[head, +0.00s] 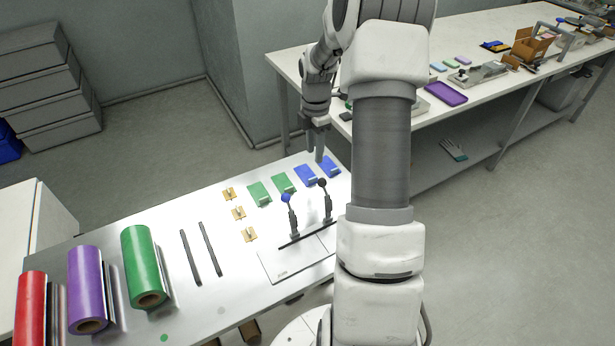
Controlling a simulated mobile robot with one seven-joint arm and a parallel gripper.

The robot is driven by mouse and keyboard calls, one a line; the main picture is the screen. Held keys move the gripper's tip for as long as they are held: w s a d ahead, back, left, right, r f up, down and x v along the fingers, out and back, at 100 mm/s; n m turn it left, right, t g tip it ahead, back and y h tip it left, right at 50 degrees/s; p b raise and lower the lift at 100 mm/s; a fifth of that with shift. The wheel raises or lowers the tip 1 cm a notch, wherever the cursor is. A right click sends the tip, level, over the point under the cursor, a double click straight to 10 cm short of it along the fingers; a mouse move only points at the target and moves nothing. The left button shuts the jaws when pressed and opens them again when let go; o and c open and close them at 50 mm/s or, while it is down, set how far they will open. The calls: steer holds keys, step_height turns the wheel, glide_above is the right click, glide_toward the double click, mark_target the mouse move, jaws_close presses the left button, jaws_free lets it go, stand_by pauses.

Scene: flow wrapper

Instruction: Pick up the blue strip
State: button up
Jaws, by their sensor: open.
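Two small flat blue pieces lie side by side at the far right end of the near table: a left blue strip (301,171) and a right blue strip (331,162). Each has a small pale part near its front edge. The frame does not show which one the task means. My gripper (315,158) points down with its fingers apart and empty. In the picture it is over the gap between the two blue pieces and partly covers them. Its height above the table is hard to tell.
Two green pieces (260,191) and several tan pieces (238,213) lie to the left. A fixture with two ball-topped levers (292,215) stands in front. A second bench (290,58) is behind.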

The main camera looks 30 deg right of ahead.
glide_above(313, 178)
steer(key=f, duration=0.4)
steer(key=shift+d+f, duration=0.2)
steer(key=f, duration=0.5)
steer(key=shift+a+f+b, duration=0.1)
steer(key=shift+a+b, duration=0.15)
steer(key=shift+b, duration=0.1)
jaws_close()
